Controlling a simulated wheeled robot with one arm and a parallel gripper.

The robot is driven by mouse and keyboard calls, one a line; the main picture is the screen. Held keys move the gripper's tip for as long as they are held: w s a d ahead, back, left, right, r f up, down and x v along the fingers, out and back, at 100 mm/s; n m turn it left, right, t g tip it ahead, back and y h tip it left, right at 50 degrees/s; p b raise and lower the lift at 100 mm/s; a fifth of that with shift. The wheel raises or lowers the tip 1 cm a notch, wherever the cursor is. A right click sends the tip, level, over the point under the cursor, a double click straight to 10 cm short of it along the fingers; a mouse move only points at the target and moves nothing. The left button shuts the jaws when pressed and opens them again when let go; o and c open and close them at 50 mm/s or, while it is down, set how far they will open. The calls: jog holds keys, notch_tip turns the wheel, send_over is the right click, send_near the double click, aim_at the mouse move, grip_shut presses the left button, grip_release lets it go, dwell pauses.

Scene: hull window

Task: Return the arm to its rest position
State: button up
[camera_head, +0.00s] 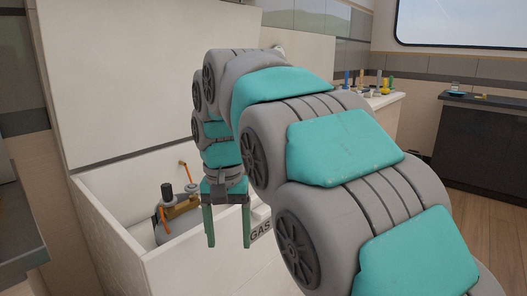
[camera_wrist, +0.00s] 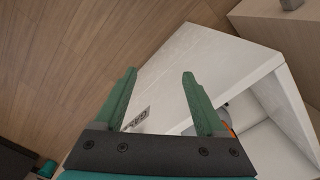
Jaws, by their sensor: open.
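My arm, grey with teal covers, reaches forward and bends down in the head view. My gripper (camera_head: 228,243) hangs at its end with two green fingers pointing down, apart and with nothing between them. It is in front of the white box's front wall, near the "GAS" lettering. In the wrist view my gripper (camera_wrist: 158,85) is open and empty, with the white box (camera_wrist: 200,60) beyond its fingers. No rest mark or cradle shows.
The open white box (camera_head: 180,268) holds a grey gas bottle (camera_head: 163,232) with a dark knob and orange parts. A counter (camera_head: 398,98) with small coloured items stands behind my arm. A dark cabinet (camera_head: 480,150) is at right. Wooden floor (camera_wrist: 60,60) is clear beside the box.

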jog(key=s+d+f, duration=0.3)
jog(key=s+d, duration=0.2)
jog(key=d, duration=0.2)
jog(key=s+d+f, duration=0.4)
jog(key=s+d, duration=0.1)
jog(key=d, duration=0.3)
jog(key=s+d+f, duration=0.3)
jog(key=s+f, duration=0.2)
jog(key=s, duration=0.3)
jog(key=s+d+f+g, duration=0.1)
jog(key=s+d+f, duration=0.2)
jog(key=s, duration=0.4)
jog(key=shift+s+d+f+g, duration=0.3)
jog(key=shift+s+d+f, duration=0.1)
jog(key=shift+f, duration=0.5)
